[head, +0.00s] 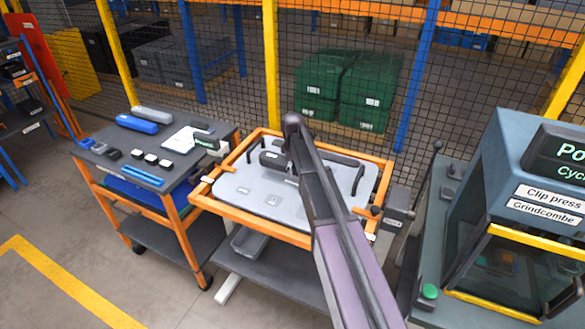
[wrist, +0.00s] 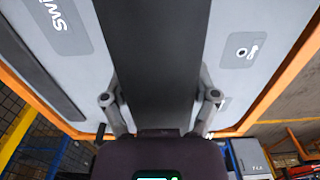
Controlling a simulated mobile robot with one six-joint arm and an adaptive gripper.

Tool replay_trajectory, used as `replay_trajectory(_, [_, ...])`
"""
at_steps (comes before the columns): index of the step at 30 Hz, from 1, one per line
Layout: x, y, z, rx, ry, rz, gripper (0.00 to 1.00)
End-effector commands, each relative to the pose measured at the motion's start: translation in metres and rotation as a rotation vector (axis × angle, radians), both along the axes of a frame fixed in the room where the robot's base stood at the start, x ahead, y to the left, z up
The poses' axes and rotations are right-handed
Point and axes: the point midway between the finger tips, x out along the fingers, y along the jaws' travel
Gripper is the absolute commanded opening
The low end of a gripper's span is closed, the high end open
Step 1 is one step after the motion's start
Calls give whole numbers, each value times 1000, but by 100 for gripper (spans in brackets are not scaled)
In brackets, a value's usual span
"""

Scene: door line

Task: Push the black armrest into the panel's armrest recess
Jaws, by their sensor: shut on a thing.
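The light grey panel (head: 235,190) lies in an orange frame (head: 264,235) in the middle of the head view. The black armrest (wrist: 152,50) is a broad dark bar running up the middle of the wrist view, over the panel face. My gripper (wrist: 158,98) is shut on it, with one finger at each side. In the head view my arm hides most of the gripper and armrest area. The armrest recess is hidden, so I cannot tell whether the armrest is above it or in it.
A cart (head: 185,188) with blue and white parts stands left of the frame. The clip press (head: 520,200) stands close on the right. A mesh fence (head: 250,70) runs behind, with green crates (head: 345,90) beyond it. Floor is clear at front left.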

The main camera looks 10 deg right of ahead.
Motion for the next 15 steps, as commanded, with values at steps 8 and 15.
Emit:
replay_trajectory(8, [0,0,-26,0,0,0,20])
replay_trajectory(15, [0,0,-38,0,0,-1,20])
